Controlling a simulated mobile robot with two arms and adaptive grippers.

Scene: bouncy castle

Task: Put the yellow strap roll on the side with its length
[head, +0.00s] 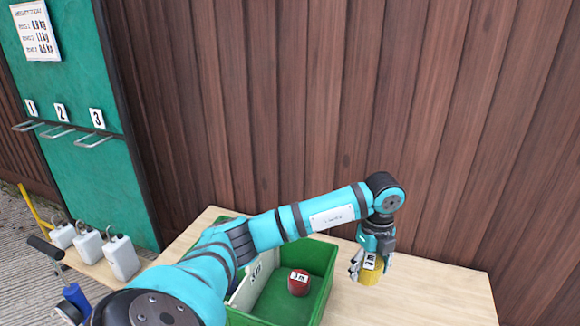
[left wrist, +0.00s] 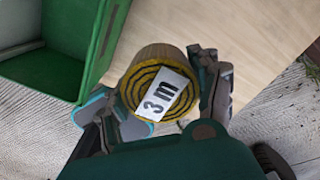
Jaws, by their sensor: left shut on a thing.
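The yellow strap roll (head: 371,277) is held by my left gripper (head: 370,264), to the right of the green crate (head: 333,258) and over the wooden table. In the left wrist view the roll (left wrist: 137,94) shows its coiled end and a white label reading "3 m". The fingers of the left gripper (left wrist: 160,92) sit on both sides of it. A pale divider (head: 244,290) splits the crate and bears a small label I cannot read surely. A red roll (head: 299,285) with a white label lies in the right compartment. The left compartment is mostly hidden by my arm.
The wooden table (head: 440,294) is bare to the right of the crate. A brown plank wall (head: 330,90) rises behind it. At the left are a green board (head: 82,175) with numbered hooks and several white weights (head: 121,258).

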